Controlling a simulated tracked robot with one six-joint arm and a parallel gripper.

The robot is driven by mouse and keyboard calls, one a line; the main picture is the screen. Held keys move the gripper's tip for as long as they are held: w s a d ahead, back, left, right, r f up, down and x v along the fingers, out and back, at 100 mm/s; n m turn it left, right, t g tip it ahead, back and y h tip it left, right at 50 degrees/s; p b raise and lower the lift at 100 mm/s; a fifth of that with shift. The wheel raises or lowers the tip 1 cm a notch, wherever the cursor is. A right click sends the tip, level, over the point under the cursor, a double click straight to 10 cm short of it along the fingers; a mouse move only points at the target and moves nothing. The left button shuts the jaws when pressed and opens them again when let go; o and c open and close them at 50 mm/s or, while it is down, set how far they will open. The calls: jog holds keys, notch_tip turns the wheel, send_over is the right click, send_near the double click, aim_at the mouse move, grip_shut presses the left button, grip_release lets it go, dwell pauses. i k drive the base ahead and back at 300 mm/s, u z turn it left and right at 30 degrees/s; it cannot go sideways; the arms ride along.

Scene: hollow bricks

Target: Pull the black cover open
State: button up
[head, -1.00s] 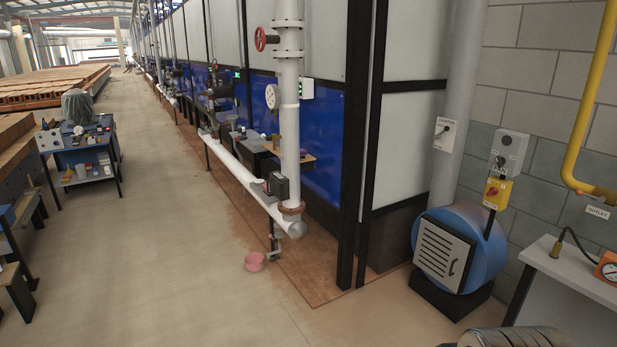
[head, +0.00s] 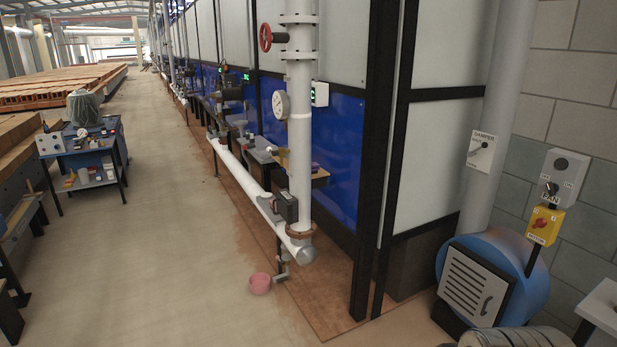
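No thing is plainly a black cover here. A small dark box (head: 286,207) sits on the low white pipe in the head view, and its front looks closed, but I cannot tell if it is the cover. A grey louvred panel (head: 478,284) with a dark handle is on the blue round housing (head: 526,262) at lower right, and it looks shut. My gripper is not in view.
A blue trolley (head: 83,158) stands left. The concrete floor (head: 160,250) between is clear.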

aim_at(280, 206)
jog(key=u, duration=0.3)
jog(key=i, duration=1.55)
jog(key=u, duration=0.85)
jog(key=i, duration=0.75)
jog(key=u, duration=0.85)
jog(key=i, duration=1)
jog(key=u, duration=0.4)
